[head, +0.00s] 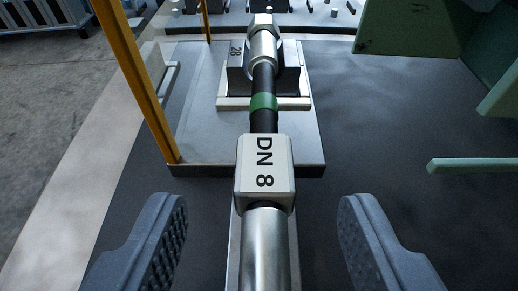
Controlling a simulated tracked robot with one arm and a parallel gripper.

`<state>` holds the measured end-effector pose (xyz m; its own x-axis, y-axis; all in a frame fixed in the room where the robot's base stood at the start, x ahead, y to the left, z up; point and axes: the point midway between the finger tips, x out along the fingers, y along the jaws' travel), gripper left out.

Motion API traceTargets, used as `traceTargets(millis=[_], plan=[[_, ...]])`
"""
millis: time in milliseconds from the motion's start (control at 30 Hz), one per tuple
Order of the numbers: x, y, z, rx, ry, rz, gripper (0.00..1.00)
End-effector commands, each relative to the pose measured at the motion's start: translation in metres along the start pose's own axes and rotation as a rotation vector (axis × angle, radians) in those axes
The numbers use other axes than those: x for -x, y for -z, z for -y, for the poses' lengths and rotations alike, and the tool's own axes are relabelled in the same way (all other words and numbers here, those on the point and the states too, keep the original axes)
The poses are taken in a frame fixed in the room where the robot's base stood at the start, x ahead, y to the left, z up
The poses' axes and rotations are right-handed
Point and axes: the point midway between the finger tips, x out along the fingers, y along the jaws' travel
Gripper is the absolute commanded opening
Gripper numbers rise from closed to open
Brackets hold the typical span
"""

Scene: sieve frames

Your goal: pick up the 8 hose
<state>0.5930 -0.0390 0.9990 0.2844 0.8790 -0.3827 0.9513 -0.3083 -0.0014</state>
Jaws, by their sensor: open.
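The hose marked DN 8 (264,174) lies along the middle of the head view, pointing away from me. It has a white labelled block, a black section with a green band (263,102), and a metal fitting (263,48) at its far end. A bare metal tube (264,248) forms its near end. My gripper (262,225) is open, with one ridged finger on each side of the metal tube. Neither finger appears to touch it. The near end of the tube is cut off by the picture's bottom edge.
The hose's far part rests at a grey block marked 28 (238,68) on a grey plate (200,130). A yellow post (140,85) stands at left. Pale green metal parts (420,30) stand at right. Dark floor at right is mostly clear.

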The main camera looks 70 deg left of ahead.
Motion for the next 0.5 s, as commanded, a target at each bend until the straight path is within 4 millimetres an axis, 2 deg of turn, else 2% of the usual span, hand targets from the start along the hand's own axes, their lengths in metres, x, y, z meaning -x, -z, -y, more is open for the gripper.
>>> traceTargets(millis=[267, 500], plan=[[-0.038, -0.002, 0.001, 0.001, 0.002, 0.000, 0.50], [-0.041, -0.001, 0.001, 0.000, -0.001, 0.000, 0.50]])
